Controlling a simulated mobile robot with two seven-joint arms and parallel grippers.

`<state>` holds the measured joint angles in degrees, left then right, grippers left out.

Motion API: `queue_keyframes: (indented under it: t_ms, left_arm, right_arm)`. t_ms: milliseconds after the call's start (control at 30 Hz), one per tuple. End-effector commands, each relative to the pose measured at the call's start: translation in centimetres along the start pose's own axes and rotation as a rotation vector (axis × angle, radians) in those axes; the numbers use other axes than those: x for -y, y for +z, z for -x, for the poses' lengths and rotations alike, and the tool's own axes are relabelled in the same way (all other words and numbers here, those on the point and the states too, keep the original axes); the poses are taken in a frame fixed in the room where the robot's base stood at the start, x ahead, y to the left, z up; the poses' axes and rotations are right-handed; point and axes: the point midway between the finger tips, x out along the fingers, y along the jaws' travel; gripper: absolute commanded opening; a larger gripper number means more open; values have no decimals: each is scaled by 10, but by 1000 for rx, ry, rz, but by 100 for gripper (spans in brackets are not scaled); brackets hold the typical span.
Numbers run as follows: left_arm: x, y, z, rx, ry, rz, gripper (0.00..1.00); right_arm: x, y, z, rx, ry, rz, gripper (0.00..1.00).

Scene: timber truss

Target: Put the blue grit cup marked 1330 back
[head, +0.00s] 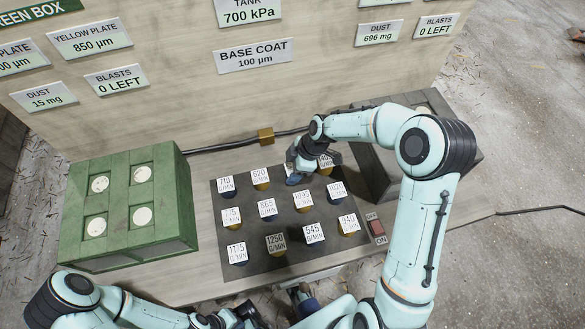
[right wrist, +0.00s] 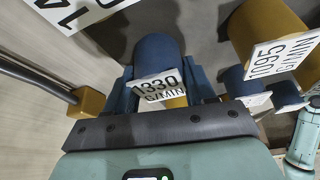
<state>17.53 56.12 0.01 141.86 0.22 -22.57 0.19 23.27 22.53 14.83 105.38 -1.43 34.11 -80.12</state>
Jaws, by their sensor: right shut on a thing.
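The blue grit cup marked 1330 (right wrist: 160,55) sits between the fingers of my right gripper (right wrist: 165,88) in the right wrist view, its white label facing the camera. In the head view my right gripper (head: 296,172) is shut on this cup, at the back row of the dark mat (head: 235,258), between the 620 cup (head: 261,177) and a mostly hidden cup at the back right. A blue part of the held cup shows below the gripper. I cannot tell whether the cup touches the mat. My left gripper (head: 240,318) is low at the bottom edge, away from the cups; its fingers are unclear.
Several labelled cups stand in rows on the mat, including 1095 (head: 303,201) close in front of my right gripper. A green box (head: 130,205) with round white tops stands left. A red switch (head: 376,228) is at the right. A signed panel (head: 170,60) rises behind.

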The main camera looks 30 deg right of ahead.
Motion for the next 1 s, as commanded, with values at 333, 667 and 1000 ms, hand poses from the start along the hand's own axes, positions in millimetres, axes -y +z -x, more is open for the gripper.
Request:
queue_keyframes:
  t_ms: [333, 667, 1000]
  left_arm:
    - [0, -1, -1, -3, 1, 0, 0]
    - [0, 1, 2, 3, -1, 0, 0]
    - [-1, 4, 7, 11, -3, 1, 0]
  right_arm:
    - [0, 1, -2, 0, 0, 0, 80]
    - [-1, -1, 25, 0, 4, -2, 80]
    - [-1, -1, 97, 0, 4, -1, 80]
